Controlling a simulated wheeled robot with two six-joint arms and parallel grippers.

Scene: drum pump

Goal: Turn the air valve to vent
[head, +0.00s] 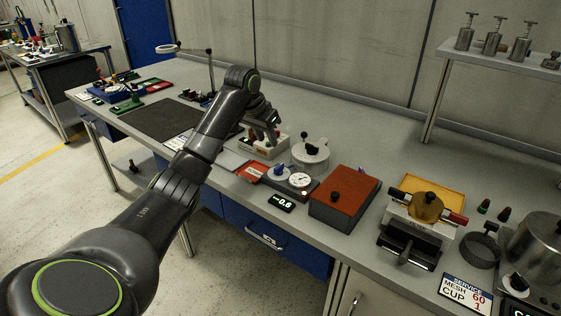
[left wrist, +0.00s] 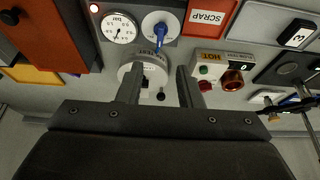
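The air valve (head: 279,170) is a white round dial with a blue lever, set on a dark panel beside a pressure gauge (head: 299,180). In the left wrist view the blue lever (left wrist: 160,38) points down the picture, toward the white round vessel (left wrist: 133,68); its markings are too small to read. My left gripper (head: 267,131) is over the bench, behind and left of the valve, near the HOT box. In the left wrist view my left gripper (left wrist: 158,72) is open, with nothing held between its fingers, and apart from the valve. My right gripper is not in view.
The white vessel (head: 311,153) with a black knob stands behind the valve. A HOT box (head: 277,148) and red SCRAP card (head: 251,172) are to the left. A display reading -0.6 (head: 282,202) is in front. A red-brown box (head: 345,198) stands to the right.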

